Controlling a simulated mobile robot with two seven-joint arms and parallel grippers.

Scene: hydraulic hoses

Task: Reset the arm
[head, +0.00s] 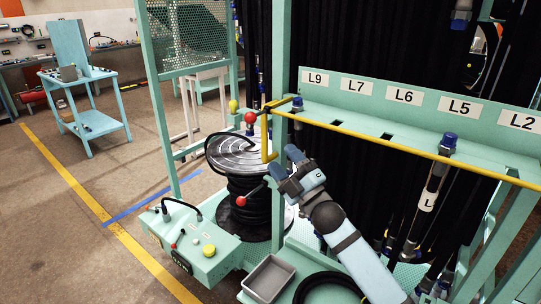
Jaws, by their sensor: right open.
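My right arm reaches in from the bottom right. Its gripper (284,162) is open, with two blue fingers set apart and nothing seen between them. It appears in front of a green rack post, just right of the yellow bar's bent end. A red ball knob (241,201) shows to the left below the fingers, and another red knob (250,117) is above them. I cannot tell how far the fingers are from these parts. My left gripper is not in view.
A hose reel (240,153) stands behind a green control box (205,250). A yellow bar (385,142) crosses the rack below labels L9 to L2, with black hoses hanging behind. A grey tray (268,279) sits low. Open floor lies left, near a blue cart (95,122).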

